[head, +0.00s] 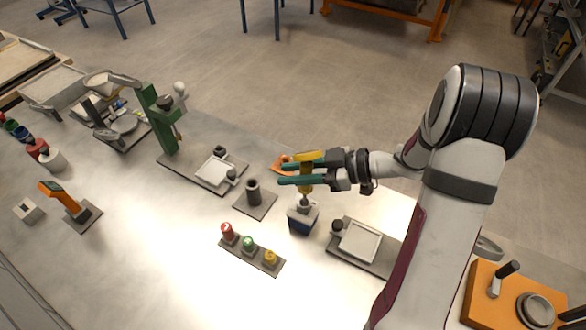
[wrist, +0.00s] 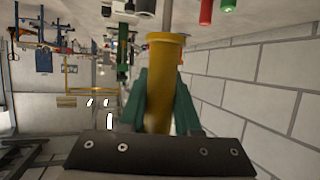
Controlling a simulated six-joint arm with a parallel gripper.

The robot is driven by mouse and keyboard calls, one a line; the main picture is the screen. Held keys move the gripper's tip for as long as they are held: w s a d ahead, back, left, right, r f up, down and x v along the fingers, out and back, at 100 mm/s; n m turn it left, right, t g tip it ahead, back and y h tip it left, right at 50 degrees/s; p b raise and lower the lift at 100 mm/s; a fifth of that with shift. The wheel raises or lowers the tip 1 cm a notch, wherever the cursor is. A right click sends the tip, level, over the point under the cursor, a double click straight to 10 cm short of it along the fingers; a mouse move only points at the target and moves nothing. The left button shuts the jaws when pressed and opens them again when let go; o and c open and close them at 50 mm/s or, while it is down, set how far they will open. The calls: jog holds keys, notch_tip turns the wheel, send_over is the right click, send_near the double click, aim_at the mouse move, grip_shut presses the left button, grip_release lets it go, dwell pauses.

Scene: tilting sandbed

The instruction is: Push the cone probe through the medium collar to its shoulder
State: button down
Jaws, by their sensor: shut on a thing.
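My gripper (head: 301,173) is shut on a yellow handle (head: 306,176), which I take to be the cone probe's. In the wrist view the yellow handle (wrist: 165,80) sits between the green fingers (wrist: 165,112). A thin grey rod (wrist: 167,16) runs on from its end. In the head view the probe stands about upright over a dark blue block with a grey top (head: 302,220). The rod's tip is not clear; I cannot tell if it is inside the block or above it. No collar can be told for sure as the medium one.
A dark cylinder (head: 254,191) stands on a plate left of the block. A strip with red, green and yellow knobs (head: 250,249) lies in front. A tray (head: 360,242) is to the right, another (head: 215,170) to the left, with a green stand (head: 158,120) behind it.

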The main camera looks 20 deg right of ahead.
jog(key=shift+f, duration=2.85)
dwell(0.6)
